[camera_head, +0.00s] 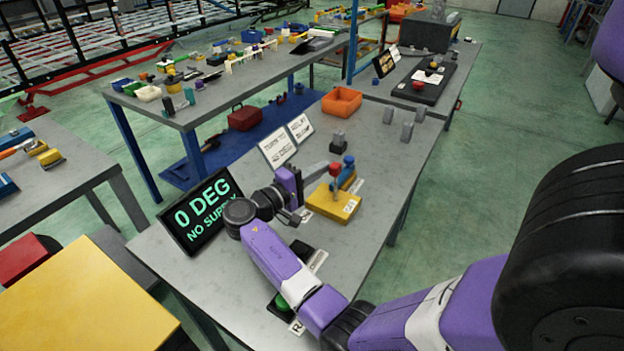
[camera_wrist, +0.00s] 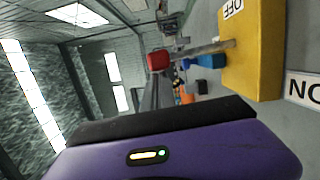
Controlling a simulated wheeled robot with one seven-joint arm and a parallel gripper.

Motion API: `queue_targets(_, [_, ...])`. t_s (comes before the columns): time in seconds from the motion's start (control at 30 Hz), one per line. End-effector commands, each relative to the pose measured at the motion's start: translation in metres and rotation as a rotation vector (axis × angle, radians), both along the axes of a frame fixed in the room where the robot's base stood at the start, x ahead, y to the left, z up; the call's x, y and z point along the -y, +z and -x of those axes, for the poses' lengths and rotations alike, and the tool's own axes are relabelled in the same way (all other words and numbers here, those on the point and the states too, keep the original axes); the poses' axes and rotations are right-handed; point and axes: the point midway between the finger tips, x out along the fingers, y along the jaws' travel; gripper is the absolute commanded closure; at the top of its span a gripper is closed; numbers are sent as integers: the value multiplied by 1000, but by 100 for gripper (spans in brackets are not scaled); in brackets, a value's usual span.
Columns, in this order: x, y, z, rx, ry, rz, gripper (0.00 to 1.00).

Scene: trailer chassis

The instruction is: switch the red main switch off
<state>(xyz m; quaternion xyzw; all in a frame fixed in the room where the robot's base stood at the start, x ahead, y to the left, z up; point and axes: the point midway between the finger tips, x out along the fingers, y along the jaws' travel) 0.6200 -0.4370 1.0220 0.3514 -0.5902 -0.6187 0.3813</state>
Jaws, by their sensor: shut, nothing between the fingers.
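The red main switch is a red knob (camera_head: 335,169) on an upright metal stem rising from a yellow box (camera_head: 333,207) on the grey table. In the wrist view the red knob (camera_wrist: 157,60) and its stem stick out sideways from the yellow box (camera_wrist: 258,55), which carries an OFF label (camera_wrist: 233,8). My gripper (camera_head: 318,171) is shut and empty, just left of the red knob. I cannot tell whether it touches the knob or stem. In the wrist view my purple hand fills the bottom; its fingertips do not show clearly.
A blue-topped part (camera_head: 348,162) stands close behind the red knob. A display (camera_head: 202,211) reads "0 DEG NO SUPPLY". A green button (camera_head: 290,292) lies partly under my arm. Two sign cards (camera_head: 288,140), an orange bin (camera_head: 342,101) and grey posts (camera_head: 407,131) stand farther back. Table right of the box is clear.

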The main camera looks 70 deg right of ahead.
Motion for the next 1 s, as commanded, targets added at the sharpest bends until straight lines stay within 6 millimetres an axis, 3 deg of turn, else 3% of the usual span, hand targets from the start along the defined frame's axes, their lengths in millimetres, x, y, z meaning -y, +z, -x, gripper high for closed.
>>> queue_targets(0.5, [-12, 5, 47, 402, 1, 96, 100])
queue_targets(1.0, [-15, 4, 63, 529, -2, 126, 100])
